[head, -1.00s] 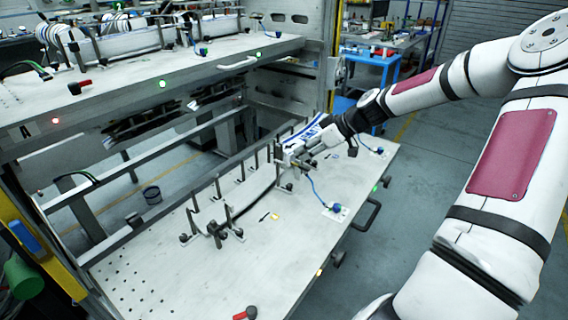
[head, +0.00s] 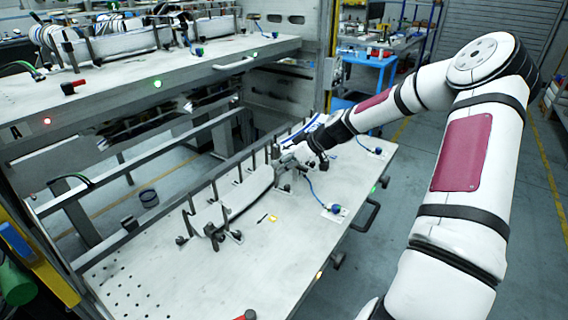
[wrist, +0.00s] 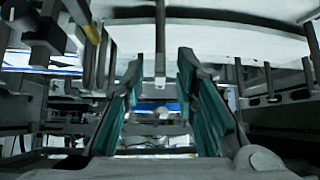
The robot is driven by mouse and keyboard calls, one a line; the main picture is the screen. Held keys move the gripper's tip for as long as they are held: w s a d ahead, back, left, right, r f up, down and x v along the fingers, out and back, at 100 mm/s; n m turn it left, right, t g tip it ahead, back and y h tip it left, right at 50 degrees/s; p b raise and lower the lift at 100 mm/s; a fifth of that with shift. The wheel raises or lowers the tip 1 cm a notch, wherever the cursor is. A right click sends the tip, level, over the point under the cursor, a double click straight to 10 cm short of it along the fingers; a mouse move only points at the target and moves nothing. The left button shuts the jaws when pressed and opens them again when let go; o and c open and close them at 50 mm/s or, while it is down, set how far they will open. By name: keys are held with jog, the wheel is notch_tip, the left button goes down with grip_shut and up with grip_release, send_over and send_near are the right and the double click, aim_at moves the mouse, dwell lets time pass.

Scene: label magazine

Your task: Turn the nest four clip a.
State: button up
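A pale curved strip (head: 249,188) lies along the lower pull-out table (head: 150,270), with upright pins and dark clips beside it. A dark clip (head: 213,234) with knobs stands at its near end. My gripper (head: 287,158) is low over the table at the far end of the strip, beside the pins there. Which clip is clip a of nest four, I cannot tell. In the wrist view my gripper (wrist: 160,105) is open, its two teal-padded fingers well apart. A slim dark pin (wrist: 160,45) appears between them, apparently untouched. A dark block (wrist: 45,35) is at the left.
An upper shelf (head: 120,82) with more strips and coils overhangs the back left. A blue knob on a cord (head: 336,208) lies right of my gripper. A handle (head: 372,213) sticks out from the table's right edge. The near left of the table is bare, with small holes.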

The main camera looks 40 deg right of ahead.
grip_shut()
jog(key=shift+s+a+m, duration=0.1)
jog(key=shift+a+m, duration=0.05)
jog(key=shift+m, duration=0.25)
jog(key=shift+w+a+m+g+h+p, duration=0.25)
jog(key=shift+a+m+g+h+p, duration=0.4)
jog(key=shift+m+h, duration=1.8)
jog(key=shift+w+a+m+g+h+p, duration=0.3)
jog(key=shift+a+m+g+h+p, duration=0.35)
jog(key=shift+m+h, duration=1.8)
jog(key=shift+w+a+m+g+h+p, duration=0.25)
jog(key=shift+a+m+g+h+p, duration=0.65)
jog(key=shift+m, duration=2.8)
jog(key=shift+d, duration=0.15)
jog(key=shift+o, duration=1.1)
grip_release()
jog(key=shift+r, duration=0.1)
